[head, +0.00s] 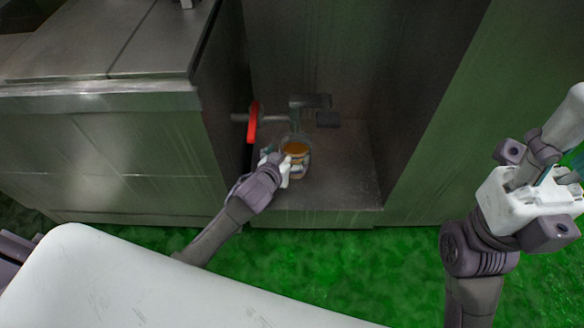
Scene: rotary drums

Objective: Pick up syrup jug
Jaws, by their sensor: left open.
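The syrup jug (296,149) is a clear round vessel with amber contents, standing in the recess of the cabinet under a dark spout. My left gripper (286,162) is open at the jug's near left side. Its white fingers overlap the lower front of the jug in the head view. I cannot tell whether they touch it. My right gripper (540,180) is at the right edge, far from the jug. Its fingertips are not clear, so its opening cannot be told.
A red lever (253,122) on a horizontal pipe (276,118) sits just left of the jug. The dark spout (309,101) hangs above it. Cabinet walls (416,90) close in on both sides. A metal counter (100,95) stands at left. Green floor (370,265) is open in front.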

